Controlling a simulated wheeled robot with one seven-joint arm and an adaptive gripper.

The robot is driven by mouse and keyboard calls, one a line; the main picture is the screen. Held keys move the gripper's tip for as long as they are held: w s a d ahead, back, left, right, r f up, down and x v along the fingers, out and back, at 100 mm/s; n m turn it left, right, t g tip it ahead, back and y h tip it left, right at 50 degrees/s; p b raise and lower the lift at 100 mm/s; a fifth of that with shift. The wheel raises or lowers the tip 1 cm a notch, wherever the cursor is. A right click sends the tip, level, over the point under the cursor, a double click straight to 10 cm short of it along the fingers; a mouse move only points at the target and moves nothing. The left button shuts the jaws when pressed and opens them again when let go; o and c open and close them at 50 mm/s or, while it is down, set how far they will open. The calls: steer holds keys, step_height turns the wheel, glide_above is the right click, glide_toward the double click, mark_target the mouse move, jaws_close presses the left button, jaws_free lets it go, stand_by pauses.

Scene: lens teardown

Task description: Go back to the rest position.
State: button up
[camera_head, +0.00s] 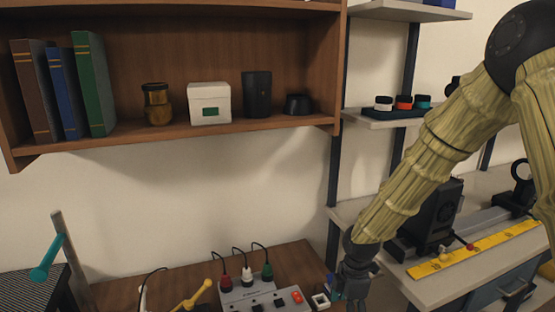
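My arm, in a ribbed yellow-green sleeve, reaches down from the upper right in the head view. My gripper (352,287) is dark and hangs low at the bottom edge, by the right end of the wooden desk (298,259). Its fingers are partly hidden and cut off by the frame, so I cannot tell whether they are open or shut. A small white square piece (321,301) lies just left of the gripper. A bit of blue-teal shows beside the fingers; I cannot tell whether it is held.
A grey box (262,298) with plugs and cables stands left of my gripper. A yellow-handled tool (192,296) and a teal-handled post (48,258) are further left. A bench with a yellow ruler (470,250) and dark device (438,215) lies right, beneath my arm. A wooden shelf (170,133) hangs above.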

steer(key=s+f+m+y+p, duration=0.1)
steer(key=s+f+m+p, duration=0.2)
steer(key=s+f+m, duration=1)
steer(key=s+d+f+m+p, duration=0.1)
steer(key=s+d+f+m, duration=0.1)
steer(key=s, duration=0.8)
steer(key=s+d+f+m+h+p, duration=0.1)
steer(key=s+f+m, duration=0.4)
steer(key=s, duration=0.5)
steer(key=shift+s+d+f+p, duration=0.2)
steer(key=shift+d+f+p, duration=0.25)
steer(key=shift+d, duration=0.15)
